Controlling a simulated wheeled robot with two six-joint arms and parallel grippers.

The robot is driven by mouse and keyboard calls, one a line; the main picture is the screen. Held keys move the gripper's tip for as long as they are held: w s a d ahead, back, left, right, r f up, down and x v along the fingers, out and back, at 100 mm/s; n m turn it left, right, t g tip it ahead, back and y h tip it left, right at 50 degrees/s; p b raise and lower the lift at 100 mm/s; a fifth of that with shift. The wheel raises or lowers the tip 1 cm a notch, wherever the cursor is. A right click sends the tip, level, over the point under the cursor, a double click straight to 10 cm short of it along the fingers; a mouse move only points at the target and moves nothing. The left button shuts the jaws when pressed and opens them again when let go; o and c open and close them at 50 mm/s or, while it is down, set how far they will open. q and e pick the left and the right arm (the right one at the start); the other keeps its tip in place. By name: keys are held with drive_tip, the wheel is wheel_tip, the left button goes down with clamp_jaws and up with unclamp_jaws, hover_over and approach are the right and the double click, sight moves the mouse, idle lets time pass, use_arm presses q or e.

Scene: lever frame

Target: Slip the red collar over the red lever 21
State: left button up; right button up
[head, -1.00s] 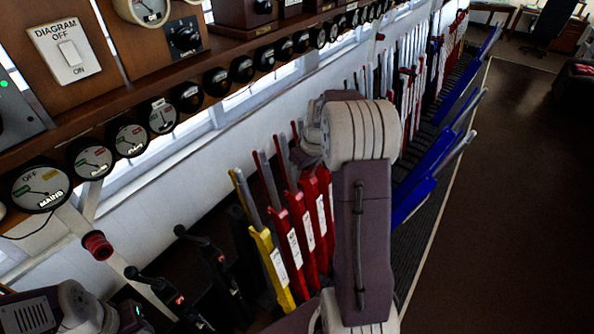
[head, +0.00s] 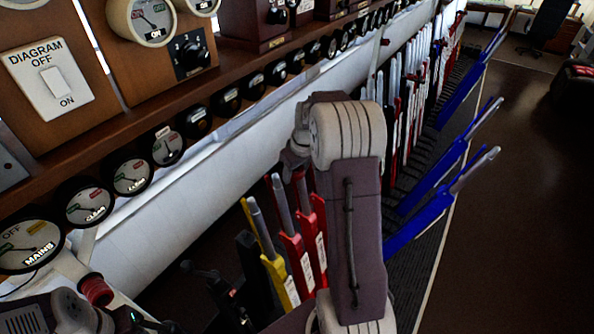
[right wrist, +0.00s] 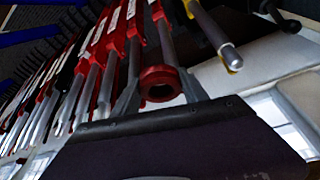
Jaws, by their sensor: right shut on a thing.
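My right arm hides some of the levers and the collar there. My left gripper's fingers do not show.
The yellow lever's bare steel tip (right wrist: 230,57) is close beside the collar. Blue levers (head: 420,223) lean out to the right. A shelf with round indicators (head: 132,177) runs above. A red fitting (head: 95,291) sits at lower left.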

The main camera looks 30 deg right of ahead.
sight(277, 177)
drive_tip(key=w, duration=0.2)
drive_tip(key=w+a+f+p, duration=0.1)
drive_tip(key=w, duration=0.1)
drive_tip(key=w+a+f, duration=0.1)
drive_tip(key=w, duration=0.1)
drive_tip(key=shift+w+a+p, duration=0.25)
drive_tip(key=shift+w+p, duration=0.05)
drive_tip(key=shift+p, duration=0.1)
drive_tip(key=shift+w+a+f+p, duration=0.1)
drive_tip(key=shift+w+a+p, duration=0.25)
drive_tip(key=shift+w, duration=0.2)
drive_tip(key=shift+w+f, duration=0.25)
drive_tip(key=shift+w, duration=0.2)
drive_tip(key=shift+s+r, duration=0.1)
drive_tip(key=shift+s, duration=0.1)
drive_tip(key=shift+f, duration=0.25)
drive_tip(key=shift+s+d+f+b, duration=0.1)
drive_tip(key=shift+s+f+b, duration=0.15)
drive_tip(key=shift+f+b, duration=1.1)
drive_tip(key=shift+s+d+f+b, duration=0.1)
drive_tip(key=shift+s+f+b, duration=0.1)
drive_tip(key=shift+f+b, duration=1.15)
drive_tip(key=shift+f, duration=0.1)
